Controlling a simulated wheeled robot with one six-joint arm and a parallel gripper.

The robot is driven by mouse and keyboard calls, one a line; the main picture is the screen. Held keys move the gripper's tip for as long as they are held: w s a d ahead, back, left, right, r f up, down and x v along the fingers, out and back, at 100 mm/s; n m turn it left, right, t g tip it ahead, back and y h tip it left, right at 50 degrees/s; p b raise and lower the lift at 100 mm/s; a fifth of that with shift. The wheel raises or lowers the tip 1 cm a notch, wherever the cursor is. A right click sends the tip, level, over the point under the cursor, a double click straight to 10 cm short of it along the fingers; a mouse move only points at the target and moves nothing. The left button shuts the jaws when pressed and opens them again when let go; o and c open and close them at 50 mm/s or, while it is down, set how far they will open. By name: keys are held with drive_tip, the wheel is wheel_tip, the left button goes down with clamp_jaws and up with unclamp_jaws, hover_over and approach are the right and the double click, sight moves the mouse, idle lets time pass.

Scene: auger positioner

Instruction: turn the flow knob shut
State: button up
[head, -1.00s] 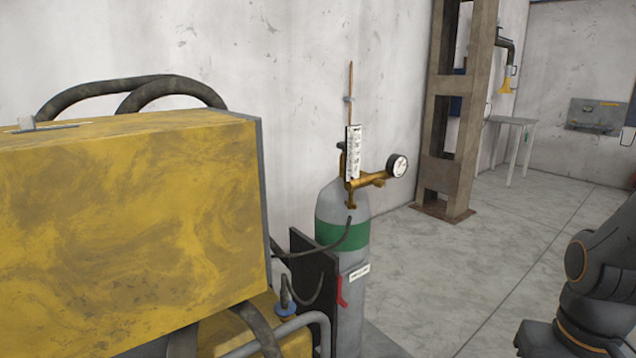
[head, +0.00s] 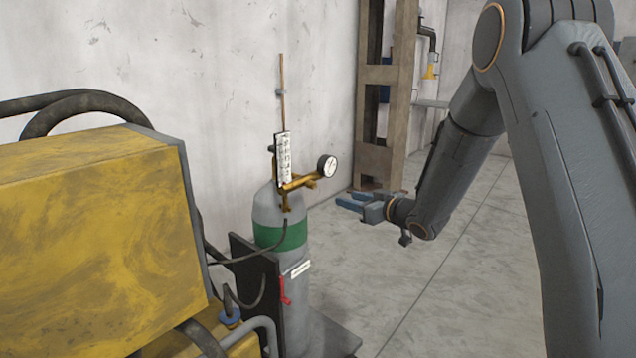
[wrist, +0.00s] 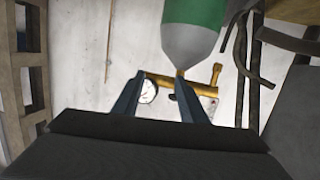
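The gas cylinder (head: 267,210) is grey with a green band and stands upright against the black bracket. Its brass regulator (head: 300,183) carries a round white gauge (head: 327,166) and a white scaled flowmeter (head: 284,160). I cannot pick out the flow knob for certain. My gripper (head: 345,202) is open and empty, to the right of the cylinder and slightly below the regulator, fingers pointing left. In the wrist view the cylinder (wrist: 194,40) hangs upside down, and the brass regulator (wrist: 165,84) and gauge (wrist: 147,92) show between and behind the two fingers.
A large yellow machine (head: 90,230) with black hoses fills the left. A black hose (head: 250,257) runs to the cylinder. A rusty steel column (head: 385,90) stands behind my gripper. The concrete floor (head: 400,280) right of the cylinder is clear. A pale wall (head: 200,60) is behind.

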sight(315, 187)
drive_tip(key=w+a+y+p, duration=0.1)
drive_tip(key=a, duration=0.2)
drive_tip(key=w+a+r+n+g+y+p, duration=0.1)
drive_tip(key=a+y, duration=0.1)
drive_tip(key=a, duration=0.1)
drive_tip(key=w+a+r+n+y, duration=0.1)
drive_tip(key=a, duration=0.3)
drive_tip(key=shift+w+p, duration=0.3)
drive_tip(key=shift+p, duration=0.1)
drive_tip(key=shift+c, duration=0.3)
clamp_jaws()
